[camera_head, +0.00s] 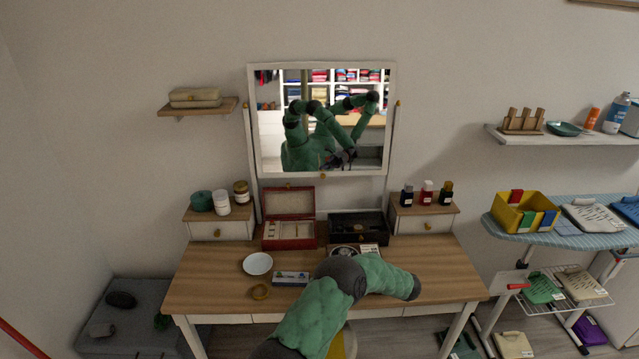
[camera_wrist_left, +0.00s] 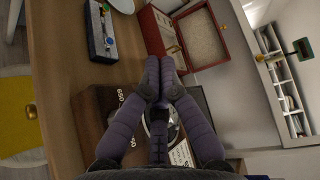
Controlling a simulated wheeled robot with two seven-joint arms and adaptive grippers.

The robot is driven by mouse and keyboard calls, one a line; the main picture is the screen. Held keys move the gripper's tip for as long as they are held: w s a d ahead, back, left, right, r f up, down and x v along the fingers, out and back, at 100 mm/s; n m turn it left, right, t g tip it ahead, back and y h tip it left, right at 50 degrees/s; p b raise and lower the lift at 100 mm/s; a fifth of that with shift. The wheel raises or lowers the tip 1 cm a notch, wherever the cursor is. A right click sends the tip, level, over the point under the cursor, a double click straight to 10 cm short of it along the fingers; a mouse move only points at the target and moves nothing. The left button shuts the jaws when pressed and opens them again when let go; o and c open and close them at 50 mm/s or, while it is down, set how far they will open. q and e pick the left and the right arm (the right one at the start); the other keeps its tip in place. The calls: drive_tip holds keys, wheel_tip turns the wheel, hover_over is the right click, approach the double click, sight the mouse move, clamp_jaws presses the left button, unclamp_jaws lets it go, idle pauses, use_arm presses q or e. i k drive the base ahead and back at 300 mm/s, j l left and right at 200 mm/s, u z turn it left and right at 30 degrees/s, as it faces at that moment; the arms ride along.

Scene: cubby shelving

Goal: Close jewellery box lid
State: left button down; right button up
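A red jewellery box (camera_head: 289,233) stands at the back of the wooden dressing table, left of centre. Its lid (camera_head: 289,203) is open and stands roughly upright, and light lining shows inside. In the left wrist view the box (camera_wrist_left: 161,32) and its raised lid (camera_wrist_left: 207,40) are just beyond my left fingertips. My left gripper (camera_wrist_left: 160,62) has its fingers together, with nothing visible between them. It appears apart from the box, though the exact gap is unclear. In the head view my arm hides the gripper. My right gripper is in neither view.
A dark box (camera_head: 357,227) stands right of the jewellery box. A mirror (camera_head: 251,120) stands behind and reflects my arms. The table's right end is clear.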

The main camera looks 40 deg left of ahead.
sight(281, 202)
drive_tip(key=i+j, duration=0.95)
